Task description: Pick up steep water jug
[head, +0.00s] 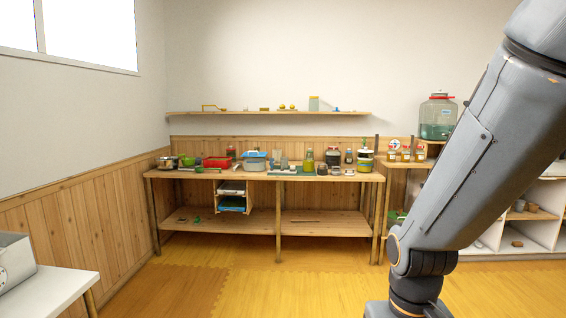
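I cannot tell for sure which vessel is the steep water jug. My arm crosses the right side of the view and runs down past the bottom edge. My gripper is out of view.
White shelving (540,220) stands at the right, a white table (55,292) at the lower left. The floor between is clear.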

